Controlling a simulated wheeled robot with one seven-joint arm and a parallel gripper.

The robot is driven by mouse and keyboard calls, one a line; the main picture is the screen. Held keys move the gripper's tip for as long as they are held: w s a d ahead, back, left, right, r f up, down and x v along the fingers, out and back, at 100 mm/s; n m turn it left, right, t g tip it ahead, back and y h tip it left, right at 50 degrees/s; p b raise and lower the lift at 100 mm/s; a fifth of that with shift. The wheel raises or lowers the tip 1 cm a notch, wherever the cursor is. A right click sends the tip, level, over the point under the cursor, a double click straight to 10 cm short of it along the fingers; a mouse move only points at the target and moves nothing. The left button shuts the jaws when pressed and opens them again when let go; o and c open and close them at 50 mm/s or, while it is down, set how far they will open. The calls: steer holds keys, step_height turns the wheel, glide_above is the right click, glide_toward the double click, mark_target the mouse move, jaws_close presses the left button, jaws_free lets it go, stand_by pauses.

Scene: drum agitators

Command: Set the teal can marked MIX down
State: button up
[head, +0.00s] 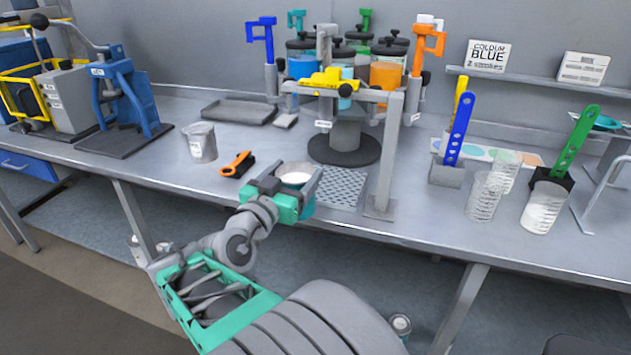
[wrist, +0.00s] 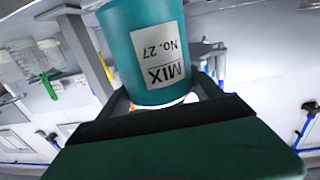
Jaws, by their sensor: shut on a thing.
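The teal can (wrist: 148,45) fills the upper middle of the wrist view. Its white label reads MIX No. 27 and appears upside down there. My gripper (head: 294,182) is shut on the can, one finger on each side. In the head view the can (head: 308,209) is mostly hidden by my gripper, with its pale open top showing between the fingers.
A grey post frame (head: 387,155) with a yellow clamp (head: 333,80) rises behind and right. Clear beakers (head: 485,195) stand further right.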

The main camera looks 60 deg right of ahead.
steer(key=shift+w+d+f+p, duration=0.25)
steer(key=shift+d+f+p, duration=0.3)
steer(key=shift+d, duration=2.4)
steer(key=shift+w+d+f+p, duration=0.25)
steer(key=shift+d+f+p, duration=0.3)
steer(key=shift+d, duration=2.35)
steer(key=shift+w+d+f+p, duration=0.35)
steer(key=shift+d+f, duration=0.3)
steer(key=shift+d, duration=2.3)
steer(key=o, duration=2.1)
steer(key=shift+s+f, duration=0.1)
